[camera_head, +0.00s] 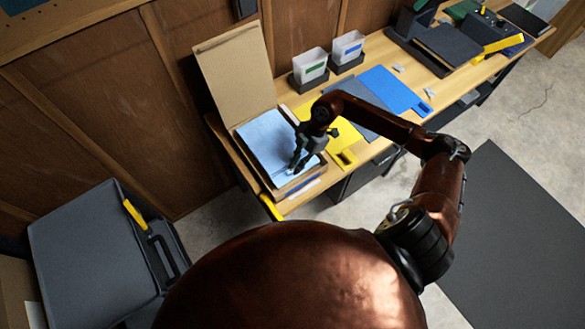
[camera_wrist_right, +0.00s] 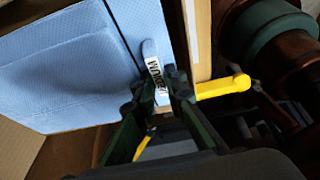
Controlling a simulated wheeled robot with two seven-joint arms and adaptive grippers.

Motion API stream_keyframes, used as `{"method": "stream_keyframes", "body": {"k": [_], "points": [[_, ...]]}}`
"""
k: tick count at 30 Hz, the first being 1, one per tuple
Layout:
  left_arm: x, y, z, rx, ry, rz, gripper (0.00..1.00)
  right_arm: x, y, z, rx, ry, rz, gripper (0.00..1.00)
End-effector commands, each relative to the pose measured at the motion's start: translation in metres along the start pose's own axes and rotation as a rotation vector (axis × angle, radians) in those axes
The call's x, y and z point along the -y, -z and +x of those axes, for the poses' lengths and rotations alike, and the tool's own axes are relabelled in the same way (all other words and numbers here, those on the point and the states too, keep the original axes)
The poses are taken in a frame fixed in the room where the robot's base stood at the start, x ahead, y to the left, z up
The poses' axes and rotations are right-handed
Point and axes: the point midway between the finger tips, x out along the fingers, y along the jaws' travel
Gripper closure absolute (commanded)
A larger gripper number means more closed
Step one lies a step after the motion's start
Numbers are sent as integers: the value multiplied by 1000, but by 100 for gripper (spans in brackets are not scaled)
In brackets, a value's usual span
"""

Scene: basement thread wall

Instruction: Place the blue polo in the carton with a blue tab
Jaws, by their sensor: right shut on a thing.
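The folded light blue polo (camera_head: 264,140) lies flat in the open brown carton (camera_head: 241,88), whose tall lid stands up behind it. A pale strip with a bluish mark shows on the carton's front side; I cannot tell whether it is the blue tab. My right gripper (camera_head: 297,165) is at the polo's right front edge. In the right wrist view the gripper (camera_wrist_right: 156,96) is shut at the edge of the polo (camera_wrist_right: 75,70), where a white size strip (camera_wrist_right: 152,62) with black letters runs between the fingertips. My left gripper is out of view.
Two white bins, with green (camera_head: 310,66) and blue (camera_head: 347,48) labels, stand behind on the wooden bench. A yellow mat (camera_head: 345,139), a grey mat and a blue mat (camera_head: 395,91) lie to the right. A dark grey case (camera_head: 85,250) stands at lower left.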

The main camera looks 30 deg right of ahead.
Motion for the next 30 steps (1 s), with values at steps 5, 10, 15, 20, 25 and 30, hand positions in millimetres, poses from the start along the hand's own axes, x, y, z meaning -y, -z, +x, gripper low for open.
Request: {"method": "stream_keyframes", "body": {"k": [5, 10, 15, 20, 25, 30], "points": [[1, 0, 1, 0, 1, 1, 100, 0, -10, 25, -2, 1, 0, 100], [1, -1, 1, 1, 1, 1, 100, 1, -17, 42, -1, 2, -1, 100], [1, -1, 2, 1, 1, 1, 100, 0, -24, 60, -1, 1, -3, 100], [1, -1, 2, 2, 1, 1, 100, 1, -25, 60, 1, 1, -3, 100], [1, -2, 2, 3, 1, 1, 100, 1, -25, 60, 2, 3, -2, 82], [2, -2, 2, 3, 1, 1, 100, 1, -25, 60, 1, 3, -2, 82]]}}
